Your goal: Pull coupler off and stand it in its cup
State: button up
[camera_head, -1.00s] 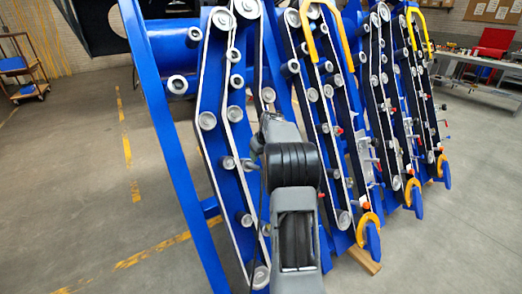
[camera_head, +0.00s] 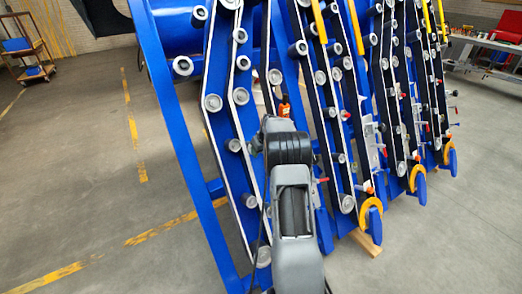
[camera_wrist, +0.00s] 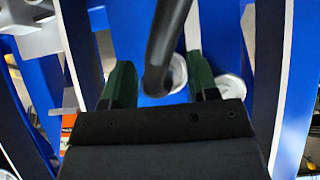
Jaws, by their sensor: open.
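In the wrist view my gripper (camera_wrist: 158,76) is open, with two dark green fingers spread apart. A thick black hose-like part (camera_wrist: 170,28) comes down from the top edge and ends between the fingers; I cannot tell whether it touches either finger or whether it belongs to the coupler. An orange-red and white piece (camera_wrist: 69,112) lies left of the left finger. In the head view a small orange part (camera_head: 284,106) shows just above my arm. My arm hides the gripper there. I cannot make out the coupler or its cup with certainty.
Blue harvester row units (camera_head: 205,180) with belts and pale rollers (camera_head: 213,103) stand close around my arm. Yellow-orange hooked parts (camera_head: 371,208) sit low at right. A workbench (camera_head: 490,42) stands far right, a cart (camera_head: 27,48) far left. The left floor is clear.

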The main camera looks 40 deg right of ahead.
grip_shut()
jog(key=shift+s+a+r+b, duration=0.1)
jog(key=shift+s+r+b, duration=0.15)
jog(key=shift+s, duration=0.25)
jog(key=shift+s+d+r+b, duration=0.1)
jog(key=shift+s+r, duration=0.3)
jog(key=shift+s, duration=0.15)
jog(key=shift+s+a+r+b, duration=0.1)
jog(key=shift+s+r+b, duration=0.15)
jog(key=shift+s, duration=0.25)
